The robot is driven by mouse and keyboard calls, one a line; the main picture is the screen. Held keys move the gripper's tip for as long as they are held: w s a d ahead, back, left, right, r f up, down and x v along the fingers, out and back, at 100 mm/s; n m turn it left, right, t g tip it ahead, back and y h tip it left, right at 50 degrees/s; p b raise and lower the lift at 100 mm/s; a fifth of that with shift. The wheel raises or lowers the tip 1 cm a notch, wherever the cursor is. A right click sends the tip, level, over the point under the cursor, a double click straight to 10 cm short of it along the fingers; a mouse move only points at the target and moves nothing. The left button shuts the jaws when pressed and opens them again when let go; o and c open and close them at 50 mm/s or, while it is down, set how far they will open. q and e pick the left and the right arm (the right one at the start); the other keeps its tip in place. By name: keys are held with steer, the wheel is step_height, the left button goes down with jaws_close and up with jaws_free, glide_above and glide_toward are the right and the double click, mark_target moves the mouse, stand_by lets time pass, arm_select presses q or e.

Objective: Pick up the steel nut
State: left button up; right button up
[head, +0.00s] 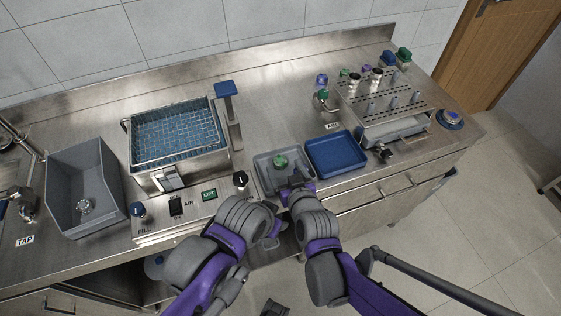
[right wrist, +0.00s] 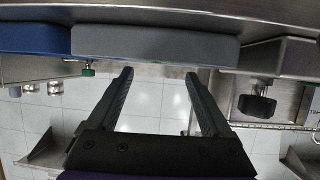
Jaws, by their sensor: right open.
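I cannot make out a steel nut for certain in either view. A green-topped piece (head: 281,161) sits in the shallow grey tray (head: 263,178) at the front of the steel bench; what is under its top is unclear. My right gripper (head: 296,181) is at the front right of this tray, close to the green-topped piece. In the right wrist view its two dark fingers (right wrist: 159,75) are apart with nothing between them, and the grey tray's side (right wrist: 155,45) lies beyond the tips. My left gripper (head: 271,234) is low in front of the bench, partly hidden by my arm.
A blue tray (head: 336,153) stands right of the grey tray. A holed steel rack (head: 385,108) with posts stands behind it. The bench's back middle is clear.

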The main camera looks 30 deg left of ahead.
mark_target(280, 159)
steer(key=x, duration=0.5)
steer(key=shift+f, duration=0.1)
jaws_close()
stand_by(0.3)
